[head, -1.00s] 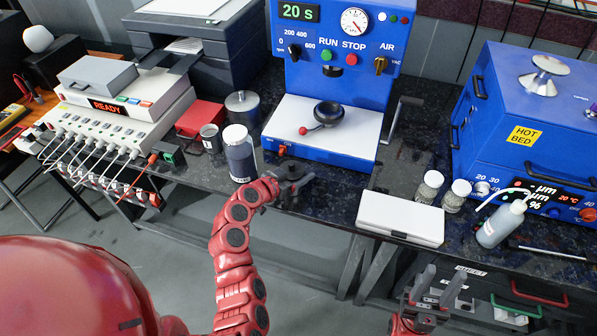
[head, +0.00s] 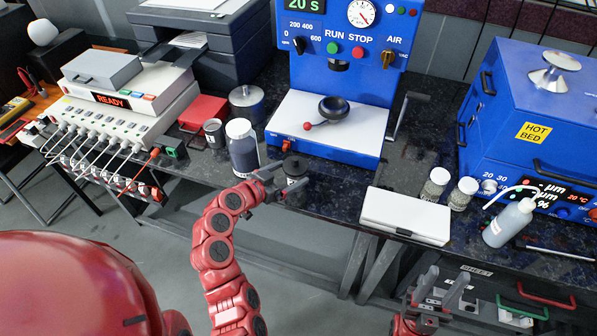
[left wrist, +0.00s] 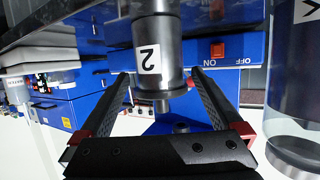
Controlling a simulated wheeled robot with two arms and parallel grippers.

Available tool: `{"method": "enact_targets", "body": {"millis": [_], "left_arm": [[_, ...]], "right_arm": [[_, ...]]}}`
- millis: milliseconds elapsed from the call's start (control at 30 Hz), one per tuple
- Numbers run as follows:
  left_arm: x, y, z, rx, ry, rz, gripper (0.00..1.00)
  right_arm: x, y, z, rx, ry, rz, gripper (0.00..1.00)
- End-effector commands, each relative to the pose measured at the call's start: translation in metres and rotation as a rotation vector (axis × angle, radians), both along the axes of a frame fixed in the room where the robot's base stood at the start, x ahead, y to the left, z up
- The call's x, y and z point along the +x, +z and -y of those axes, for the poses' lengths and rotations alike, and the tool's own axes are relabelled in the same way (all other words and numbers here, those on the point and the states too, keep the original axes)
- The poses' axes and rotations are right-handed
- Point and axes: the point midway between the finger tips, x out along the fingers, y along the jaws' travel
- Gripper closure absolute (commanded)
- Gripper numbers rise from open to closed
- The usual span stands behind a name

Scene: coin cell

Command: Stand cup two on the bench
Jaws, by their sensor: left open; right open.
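Cup two is a dark grey lidded cylinder with a white label. In the head view cup two (head: 294,168) stands upright near the bench (head: 345,190) front edge, before the blue press. In the left wrist view cup two (left wrist: 148,35) shows its "2" label; its far end is cut off by the top of the picture. My left gripper (head: 278,188) is open at the front-left of the cup. In its wrist view the fingers (left wrist: 162,78) spread either side of the cup's lid end, with gaps visible. My right gripper (head: 443,275) is open and empty in front of the bench.
A large jar (head: 242,148) stands close left of cup two, with a smaller grey cup (head: 214,133) beyond it. The blue press (head: 325,150) is behind. A white case (head: 405,214) and two small jars (head: 435,184) are to the right.

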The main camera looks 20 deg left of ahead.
Motion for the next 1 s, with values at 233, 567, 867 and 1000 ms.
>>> {"method": "enact_targets", "body": {"millis": [233,567,867,1000], "left_arm": [[-0.036,0.012,-0.018,0.002,0.005,0.001,0.0],[-0.05,0.02,-0.023,0.002,0.0,0.0,0.0],[-0.05,0.02,-0.023,0.001,0.0,-0.001,0.0],[-0.05,0.02,-0.023,0.001,0.0,-0.001,0.0]], "right_arm": [[0.0,-0.015,0.0,0.0,0.0,0.0,0.55],[0.0,-0.018,0.0,0.0,0.0,0.0,0.55],[0.0,-0.018,0.0,0.0,0.0,0.0,0.55],[0.0,-0.018,0.0,0.0,0.0,0.0,0.55]]}}
